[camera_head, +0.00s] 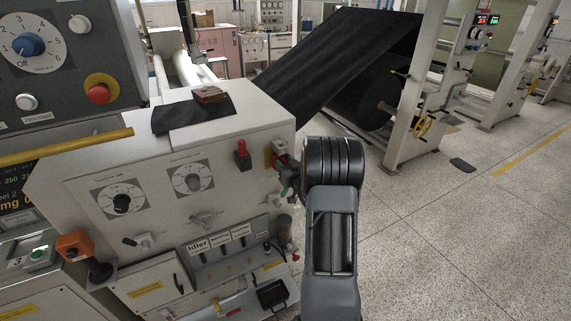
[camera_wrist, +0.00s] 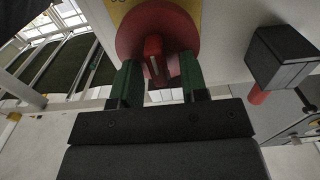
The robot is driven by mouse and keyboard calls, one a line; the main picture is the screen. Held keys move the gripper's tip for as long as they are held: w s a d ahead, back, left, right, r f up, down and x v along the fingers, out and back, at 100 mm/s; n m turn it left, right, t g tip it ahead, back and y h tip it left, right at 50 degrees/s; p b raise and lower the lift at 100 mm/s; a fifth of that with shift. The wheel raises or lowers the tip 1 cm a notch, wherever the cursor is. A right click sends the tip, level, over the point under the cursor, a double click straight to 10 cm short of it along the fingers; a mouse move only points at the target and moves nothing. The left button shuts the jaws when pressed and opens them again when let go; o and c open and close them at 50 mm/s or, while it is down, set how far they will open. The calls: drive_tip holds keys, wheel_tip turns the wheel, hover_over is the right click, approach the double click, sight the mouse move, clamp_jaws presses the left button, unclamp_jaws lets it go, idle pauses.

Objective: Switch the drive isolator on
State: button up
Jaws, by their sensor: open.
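The drive isolator is a red round rotary switch (camera_wrist: 128,38) with a raised red handle (camera_wrist: 153,48) on a yellow plate (camera_wrist: 122,8), in the wrist view. My gripper (camera_wrist: 158,76) is open, its two green fingertips on either side of the handle. I cannot tell whether they touch it. In the head view the isolator (camera_head: 279,149) shows at the right end of the grey cabinet, partly hidden by my gripper (camera_head: 287,178) and arm. The handle's on or off marking is not readable.
A dark block with a red part (camera_wrist: 284,58) stands out close to the right of my gripper in the wrist view. Dials (camera_head: 191,178), small levers and a dark cloth (camera_head: 193,112) are on the cabinet (camera_head: 240,125). Open floor (camera_head: 440,220) lies to the right.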

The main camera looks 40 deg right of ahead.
clamp_jaws()
idle(0.4)
drive_tip(key=shift+f+m+b, duration=0.1)
drive_tip(key=shift+m+b, duration=0.2)
drive_tip(key=m+b, duration=0.1)
drive_tip(key=m, duration=0.2)
drive_tip(key=shift+d+b, duration=0.15)
drive_tip(key=shift+b, duration=0.15)
drive_tip(key=shift+d+f+m, duration=0.1)
drive_tip(key=shift+f+m, duration=0.05)
drive_tip(key=shift+m, duration=2.2)
drive_tip(key=shift+d+f+m, duration=0.15)
drive_tip(key=shift+m, duration=2.15)
drive_tip(key=shift+d+f+m, duration=0.1)
drive_tip(key=shift+f+m, duration=0.05)
drive_tip(key=shift+m, duration=2.5)
